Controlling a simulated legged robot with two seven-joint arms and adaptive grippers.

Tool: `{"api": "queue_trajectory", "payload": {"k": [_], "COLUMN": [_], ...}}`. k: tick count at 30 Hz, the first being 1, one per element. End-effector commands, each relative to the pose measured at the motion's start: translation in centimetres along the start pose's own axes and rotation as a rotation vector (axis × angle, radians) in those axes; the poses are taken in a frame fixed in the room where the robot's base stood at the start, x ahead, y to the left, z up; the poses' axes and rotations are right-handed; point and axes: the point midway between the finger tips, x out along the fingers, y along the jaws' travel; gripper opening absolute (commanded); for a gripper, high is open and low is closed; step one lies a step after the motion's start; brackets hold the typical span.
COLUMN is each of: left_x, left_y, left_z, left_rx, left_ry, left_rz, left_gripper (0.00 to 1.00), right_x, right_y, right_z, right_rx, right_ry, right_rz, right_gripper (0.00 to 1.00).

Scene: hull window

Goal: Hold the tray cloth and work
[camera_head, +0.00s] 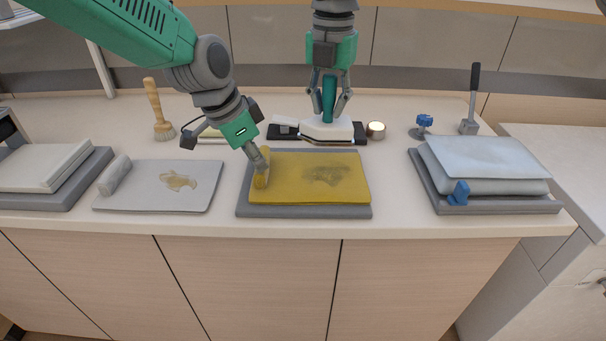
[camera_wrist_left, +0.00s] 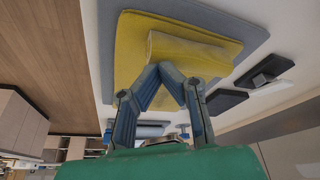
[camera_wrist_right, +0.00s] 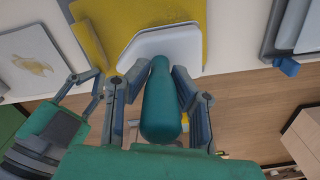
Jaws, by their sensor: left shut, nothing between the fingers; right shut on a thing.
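A yellow cloth (camera_head: 310,190) with a dark smudge lies on a grey tray (camera_head: 300,211) at the counter's middle. It also shows in the left wrist view (camera_wrist_left: 135,60). A yellow roll or fold (camera_head: 261,178) stands up at its left edge. My left gripper (camera_head: 262,160) is shut, with its fingertips at this roll and nothing between them. My right gripper (camera_head: 329,108) is shut on the teal handle (camera_head: 329,92) of a white-based tool (camera_head: 327,128), behind the cloth. The handle is upright between the fingers in the right wrist view (camera_wrist_right: 160,105).
A grey mat (camera_head: 150,200) with a stain and a grey roll (camera_head: 115,175) lies to the left. A tray with stacked pads (camera_head: 490,170) and a blue clamp (camera_head: 459,193) is at right. A brush (camera_head: 160,115), small round tin (camera_head: 376,130) and scraper (camera_head: 470,120) stand behind.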

Motion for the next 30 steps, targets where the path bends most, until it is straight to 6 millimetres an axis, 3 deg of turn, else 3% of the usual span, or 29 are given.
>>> {"api": "queue_trajectory", "payload": {"k": [30], "left_x": [0.86], "left_y": [0.04], "left_z": [0.34], "left_rx": [0.001], "left_ry": [-0.004], "left_rz": [0.003], "left_gripper": [0.0], "right_x": [-0.12], "right_y": [-0.02], "right_z": [0.17], "right_rx": [0.002], "right_ry": [-0.002], "right_rz": [0.002], "right_gripper": [0.0]}}
